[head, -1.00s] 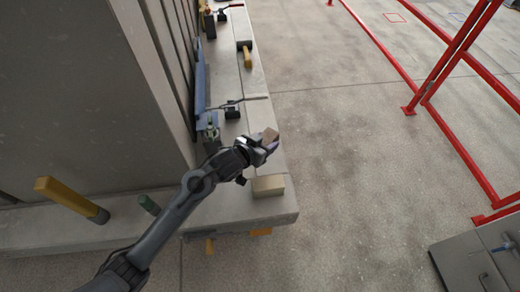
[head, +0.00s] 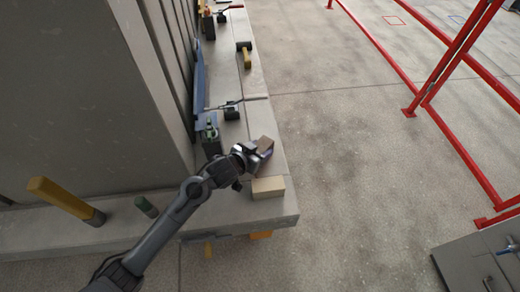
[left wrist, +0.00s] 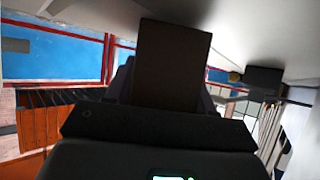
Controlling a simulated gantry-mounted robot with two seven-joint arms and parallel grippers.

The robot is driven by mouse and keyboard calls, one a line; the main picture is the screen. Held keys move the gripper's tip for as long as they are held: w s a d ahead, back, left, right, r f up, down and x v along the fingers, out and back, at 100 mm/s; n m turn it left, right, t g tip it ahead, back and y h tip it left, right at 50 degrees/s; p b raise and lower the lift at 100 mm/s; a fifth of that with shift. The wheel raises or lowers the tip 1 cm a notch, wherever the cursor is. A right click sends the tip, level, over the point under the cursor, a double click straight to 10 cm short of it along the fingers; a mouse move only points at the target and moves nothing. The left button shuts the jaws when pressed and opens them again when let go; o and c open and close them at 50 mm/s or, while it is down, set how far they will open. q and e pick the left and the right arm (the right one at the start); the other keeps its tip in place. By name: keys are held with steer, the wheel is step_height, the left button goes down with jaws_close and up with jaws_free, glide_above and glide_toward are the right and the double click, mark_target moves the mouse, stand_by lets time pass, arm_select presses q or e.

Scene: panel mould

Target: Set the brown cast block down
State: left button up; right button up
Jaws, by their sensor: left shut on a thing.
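The brown cast block (head: 266,143) is held in my left gripper (head: 260,151), above the concrete ledge near its outer edge. The gripper is shut on it. In the left wrist view the block (left wrist: 170,65) stands dark between the fingers, and its far end sticks out beyond them. Whether the block touches the ledge (head: 262,120) cannot be told. My right gripper is not in either view.
A pale tan block (head: 268,187) lies on the ledge just below the held block in the head view. A yellow-handled tool (head: 246,57), a dark clamp-like tool (head: 231,111) and a green-topped item (head: 210,134) are further up the ledge. Red rails (head: 450,125) stand at right.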

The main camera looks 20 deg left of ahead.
arm_select(q)
steer(key=shift+f, duration=0.15)
steer(key=o, duration=1.3)
steer(key=shift+c, duration=0.2)
steer(key=shift+s+r, duration=0.15)
steer(key=shift+r, duration=0.15)
steer(key=p+v, duration=0.3)
steer(key=v, duration=0.7)
steer(key=shift+s+r, duration=0.1)
steer(key=shift+s, duration=0.05)
steer(key=shift+s+a+r, duration=0.2)
steer(key=shift+s+r, duration=0.05)
steer(key=shift+s, duration=0.3)
